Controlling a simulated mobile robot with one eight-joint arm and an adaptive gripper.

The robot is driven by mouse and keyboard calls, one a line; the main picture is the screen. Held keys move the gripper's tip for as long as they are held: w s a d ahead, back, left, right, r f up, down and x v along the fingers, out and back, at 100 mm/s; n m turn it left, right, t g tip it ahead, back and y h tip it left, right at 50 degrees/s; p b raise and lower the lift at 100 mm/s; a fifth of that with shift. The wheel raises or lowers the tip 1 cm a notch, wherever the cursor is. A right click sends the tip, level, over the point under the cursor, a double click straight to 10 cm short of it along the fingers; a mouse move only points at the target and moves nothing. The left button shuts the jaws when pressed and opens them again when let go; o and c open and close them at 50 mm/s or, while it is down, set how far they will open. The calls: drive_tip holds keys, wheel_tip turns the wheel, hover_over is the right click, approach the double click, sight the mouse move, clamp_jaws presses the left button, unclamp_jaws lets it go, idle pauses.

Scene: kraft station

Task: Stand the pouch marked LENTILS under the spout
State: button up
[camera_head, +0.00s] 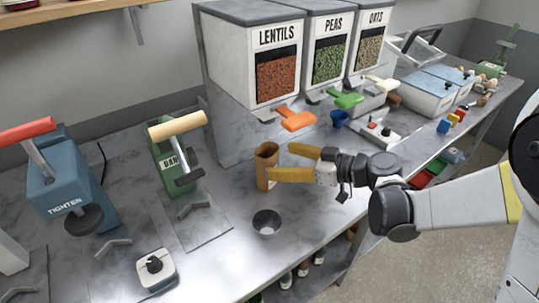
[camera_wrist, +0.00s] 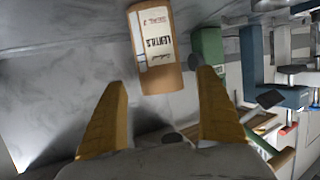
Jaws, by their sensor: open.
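The brown kraft pouch (camera_head: 266,167) stands upright on the steel counter, its top apparently open. Its LENTILS label shows in the wrist view, where the pouch (camera_wrist: 157,52) appears beyond the fingertips, between their lines. The LENTILS bin (camera_head: 270,75) has an orange spout (camera_head: 296,118) above and slightly right of the pouch in the head view; I cannot tell whether the pouch is directly below it. My gripper (camera_head: 279,162) is open and empty, its yellow fingers reaching toward the pouch from the right. The gripper also shows in the wrist view (camera_wrist: 162,78).
PEAS (camera_head: 328,58) and OATS (camera_head: 369,50) bins stand to the right. A dark bowl (camera_head: 267,223) sits in front of the pouch. A blue cup (camera_head: 340,119) is to the right.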

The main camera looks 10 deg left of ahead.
drive_tip(key=p+v, duration=0.1)
drive_tip(key=v, duration=0.6)
drive_tip(key=s+d+r+m+t+h, duration=0.1)
drive_tip(key=s+d+m+h, duration=0.6)
drive_tip(key=d, duration=0.4)
drive_tip(key=s+d+m+t+h, duration=0.2)
drive_tip(key=s+d+m+h, duration=0.5)
drive_tip(key=d, duration=0.5)
drive_tip(key=s, duration=0.2)
drive_tip(key=shift+s+r+m, duration=0.3)
drive_tip(key=shift+s+r, duration=0.05)
drive_tip(key=shift+r, duration=0.05)
